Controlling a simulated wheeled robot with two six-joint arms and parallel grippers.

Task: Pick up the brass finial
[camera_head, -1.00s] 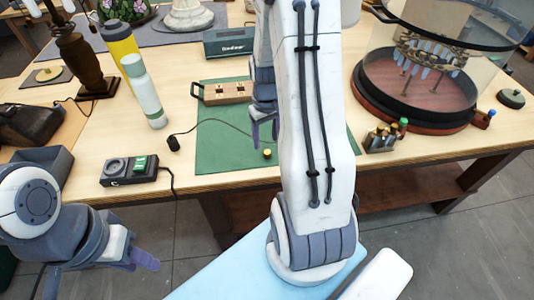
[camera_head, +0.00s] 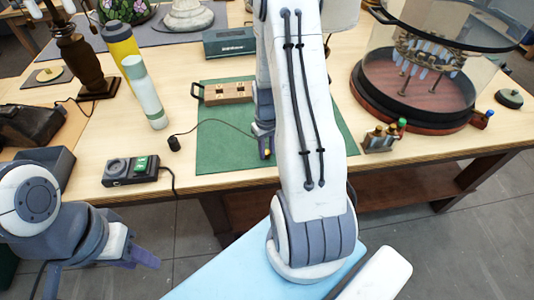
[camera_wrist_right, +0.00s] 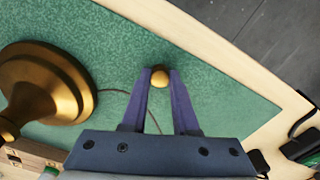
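The brass finial (camera_head: 267,154) is a small gold ball at the front of the green mat (camera_head: 222,155). My right gripper (camera_head: 266,150) reaches down to it. In the right wrist view the finial (camera_wrist_right: 160,77) sits between the tips of the two purple fingers (camera_wrist_right: 160,82). The fingers lie close against it on both sides with no clear gap, and look shut on it. It appears still at mat level. My left gripper (camera_head: 142,258) hangs low at the left, off the table; its finger opening is unclear.
A bronze round-based part (camera_wrist_right: 45,85) stands on the mat beside the right gripper.

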